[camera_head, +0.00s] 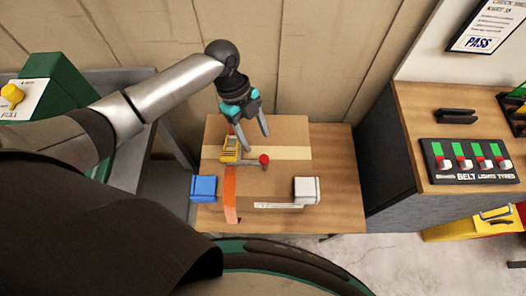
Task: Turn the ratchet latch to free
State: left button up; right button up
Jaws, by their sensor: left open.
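The ratchet latch (231,150) is a yellow buckle on top of a cardboard box (285,131). A lever with a red knob (264,159) sticks out from it to the right. An orange strap (231,200) runs from the latch down over the box's near side. My left gripper (256,141) is open, with its fingers pointing down just above and around the back right of the latch. I cannot tell whether a finger touches it. My right gripper is not in view.
The box stands on a wooden table (338,170), with a blue block (203,188) and a white block (306,190) at its near corners. A panel with several switches (468,162) is on the right-hand counter. A green unit with a yellow knob (12,94) stands left. A wall is close behind.

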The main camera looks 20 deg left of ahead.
aim_at(264, 158)
pick_arm(q)
jog(key=x, duration=0.7)
jog(key=shift+d+f, duration=0.1)
jog(key=shift+f, duration=0.1)
jog(key=shift+c, duration=0.2)
grip_shut()
dwell(0.9)
